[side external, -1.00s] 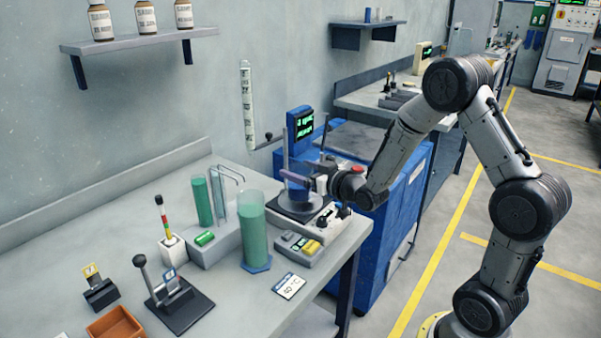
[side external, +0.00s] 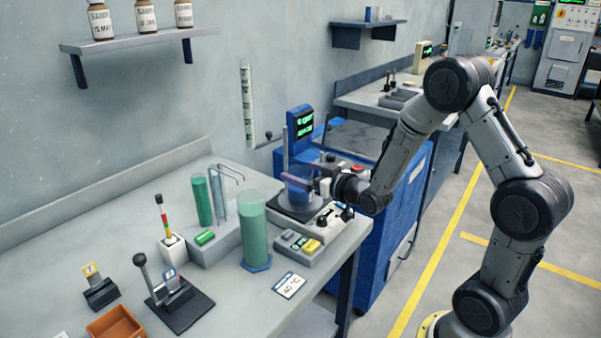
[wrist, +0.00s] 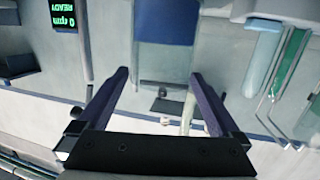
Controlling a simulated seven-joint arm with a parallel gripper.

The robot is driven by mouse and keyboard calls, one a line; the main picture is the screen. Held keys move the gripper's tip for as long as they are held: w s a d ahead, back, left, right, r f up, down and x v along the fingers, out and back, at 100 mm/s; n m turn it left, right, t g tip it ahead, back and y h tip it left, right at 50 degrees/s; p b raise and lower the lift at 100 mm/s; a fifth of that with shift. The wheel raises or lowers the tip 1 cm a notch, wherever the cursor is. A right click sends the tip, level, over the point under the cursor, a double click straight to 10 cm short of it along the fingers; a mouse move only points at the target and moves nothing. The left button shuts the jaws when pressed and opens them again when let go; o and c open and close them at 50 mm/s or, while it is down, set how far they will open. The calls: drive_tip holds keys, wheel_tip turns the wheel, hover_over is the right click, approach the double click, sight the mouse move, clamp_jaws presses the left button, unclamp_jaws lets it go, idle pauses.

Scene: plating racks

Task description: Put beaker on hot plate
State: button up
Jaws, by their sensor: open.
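I cannot tell whether a finger touches the glass.
A tall green cylinder (side external: 254,232) stands left of the hot plate, near a rack with a green tube (side external: 201,200). A grey block with coloured buttons (side external: 302,247) lies in front. A blue post with a display (side external: 301,125) rises behind.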

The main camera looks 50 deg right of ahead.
drive_tip(key=s+a+r+g+y, duration=0.1)
drive_tip(key=s+a+r+g, duration=0.1)
drive_tip(key=s, duration=0.8)
drive_tip(key=s+a+r+n+g+y, duration=0.1)
drive_tip(key=s+a+g, duration=0.4)
drive_tip(key=s, duration=0.5)
drive_tip(key=s+a+r+n+g+y, duration=0.1)
drive_tip(key=s+a+r+g, duration=0.2)
drive_tip(key=s+a, duration=0.3)
drive_tip(key=s, duration=0.4)
drive_tip(key=shift+s+r, duration=0.15)
drive_tip(key=shift+s, duration=0.1)
